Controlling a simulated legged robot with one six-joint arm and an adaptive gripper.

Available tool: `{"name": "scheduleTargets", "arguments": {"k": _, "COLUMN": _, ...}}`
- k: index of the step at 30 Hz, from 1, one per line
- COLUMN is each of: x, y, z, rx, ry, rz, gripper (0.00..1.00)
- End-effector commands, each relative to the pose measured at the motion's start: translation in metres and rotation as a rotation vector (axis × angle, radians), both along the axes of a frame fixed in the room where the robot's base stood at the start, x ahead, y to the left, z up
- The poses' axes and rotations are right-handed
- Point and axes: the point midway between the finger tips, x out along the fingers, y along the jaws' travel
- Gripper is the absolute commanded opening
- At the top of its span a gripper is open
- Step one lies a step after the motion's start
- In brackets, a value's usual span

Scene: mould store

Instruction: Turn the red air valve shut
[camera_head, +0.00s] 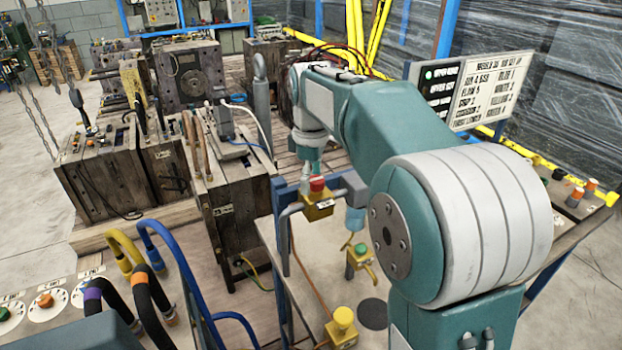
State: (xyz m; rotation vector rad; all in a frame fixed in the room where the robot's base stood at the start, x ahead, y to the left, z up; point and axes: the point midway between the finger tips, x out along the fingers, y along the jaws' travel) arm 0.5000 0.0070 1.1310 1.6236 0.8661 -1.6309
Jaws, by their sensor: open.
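A red knob (317,184) sits on top of a small yellow box (317,206) beside a grey pipe, near the middle of the camera view. It is the only red-topped control I see here; I cannot tell its turn position. My gripper (313,170) hangs at the end of my arm just above the red knob, pointing down. It is open and appears empty. Its fingers are small and partly hidden, and I cannot tell whether they touch the knob.
A green-topped yellow valve (360,250) and a yellow knob (343,317) are close by on the bench. A blue filter bowl (355,218) is beside them. Wooden-sided moulds (240,215) stand left. Coloured hoses (165,245) rise at lower left. A label board (468,90) stands behind my arm.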

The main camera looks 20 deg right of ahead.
Motion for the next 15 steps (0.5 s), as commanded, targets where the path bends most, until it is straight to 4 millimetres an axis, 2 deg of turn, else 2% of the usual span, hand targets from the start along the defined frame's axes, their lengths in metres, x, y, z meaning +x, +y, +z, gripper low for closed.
{"name": "scheduleTargets", "arguments": {"k": 9, "x": 0.0001, "y": -0.0001, "z": -0.0041, "rx": -0.001, "ry": -0.001, "rz": -0.002, "gripper": 0.84}}
{"name": "scheduleTargets", "arguments": {"k": 10, "x": 0.0002, "y": 0.0002, "z": -0.0041, "rx": -0.001, "ry": -0.001, "rz": -0.002, "gripper": 0.75}}
{"name": "scheduleTargets", "arguments": {"k": 11, "x": 0.0001, "y": 0.0004, "z": -0.0041, "rx": -0.001, "ry": -0.001, "rz": -0.002, "gripper": 0.61}}
{"name": "scheduleTargets", "arguments": {"k": 12, "x": 0.0001, "y": 0.0004, "z": -0.0041, "rx": -0.001, "ry": -0.001, "rz": -0.002, "gripper": 0.43}}
{"name": "scheduleTargets", "arguments": {"k": 15, "x": 0.0002, "y": 0.0009, "z": -0.0039, "rx": -0.001, "ry": -0.002, "rz": -0.002, "gripper": 0.01}}
